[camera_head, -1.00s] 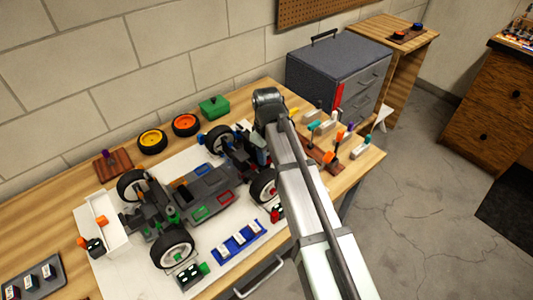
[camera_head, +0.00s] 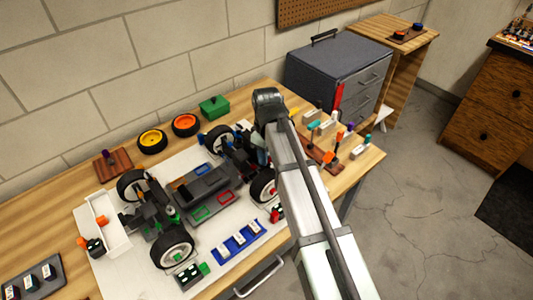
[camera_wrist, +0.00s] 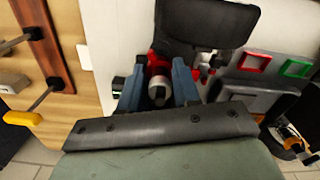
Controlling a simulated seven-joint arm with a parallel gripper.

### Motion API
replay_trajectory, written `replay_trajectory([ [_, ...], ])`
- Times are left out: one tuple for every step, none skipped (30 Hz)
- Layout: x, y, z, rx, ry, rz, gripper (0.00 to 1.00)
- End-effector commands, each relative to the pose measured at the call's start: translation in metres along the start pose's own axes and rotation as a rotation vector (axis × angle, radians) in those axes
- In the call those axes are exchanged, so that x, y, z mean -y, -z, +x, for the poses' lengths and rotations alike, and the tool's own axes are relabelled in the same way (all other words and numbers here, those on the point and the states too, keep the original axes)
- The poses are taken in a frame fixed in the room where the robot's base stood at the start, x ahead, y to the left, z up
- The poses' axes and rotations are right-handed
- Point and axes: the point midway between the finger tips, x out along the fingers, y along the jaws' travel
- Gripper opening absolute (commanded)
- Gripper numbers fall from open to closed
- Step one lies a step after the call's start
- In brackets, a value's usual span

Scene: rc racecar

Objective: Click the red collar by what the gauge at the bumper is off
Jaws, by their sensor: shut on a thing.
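The RC car (camera_head: 205,187) stands on a white mat on the bench. My gripper (camera_wrist: 158,92) is at the car's right end, with its two blue-grey fingers closed around a small grey-and-dark cylindrical part. The red collar (camera_wrist: 157,63) shows between and just beyond the fingers; the fingers hide part of it. In the head view my arm hides the fingertips and the collar. A small red and dark block (camera_head: 277,214) sits near the car's lower right wheel; I cannot tell whether it is the gauge, and no reading is legible.
A black wheel (camera_wrist: 206,20) is close beyond my fingers. A blue tray (camera_head: 238,242) with white-topped pieces lies in front of the car. A tool rack (camera_head: 322,152) stands to the right. A grey drawer cabinet (camera_head: 335,65) is behind.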

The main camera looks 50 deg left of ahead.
Motion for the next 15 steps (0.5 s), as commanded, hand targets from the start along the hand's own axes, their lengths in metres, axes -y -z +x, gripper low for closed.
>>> replay_trajectory([
  [-0.0001,0.0004,-0.0001,-0.001,0.000,0.000,0.35],
  [-0.0001,0.0004,-0.0001,-0.001,0.000,0.000,0.37],
  [-0.0001,0.0004,-0.0001,-0.001,0.000,0.000,0.41],
  [-0.0001,0.0004,-0.0001,-0.001,0.000,0.000,0.44],
  [-0.0001,0.0004,-0.0001,-0.001,0.000,0.000,0.47],
  [-0.0001,0.0004,-0.0001,-0.001,0.000,0.000,0.51],
  [0.0000,0.0003,-0.0001,-0.001,0.000,0.001,0.54],
  [0.0000,0.0003,-0.0001,-0.001,0.000,0.001,0.57],
  [0.0000,0.0003,-0.0001,-0.001,0.000,0.001,0.57],
  [0.0000,0.0002,-0.0001,-0.001,0.000,0.001,0.57],
  [0.0000,0.0002,-0.0001,-0.001,0.000,0.001,0.57],
  [0.0000,0.0002,0.0000,-0.001,0.000,0.001,0.57],
  [0.0000,0.0002,0.0000,-0.001,0.000,0.001,0.57],
  [0.0000,0.0002,-0.0001,-0.001,0.000,0.001,0.57],
  [0.0000,0.0002,-0.0003,-0.001,0.000,0.001,0.57],
])
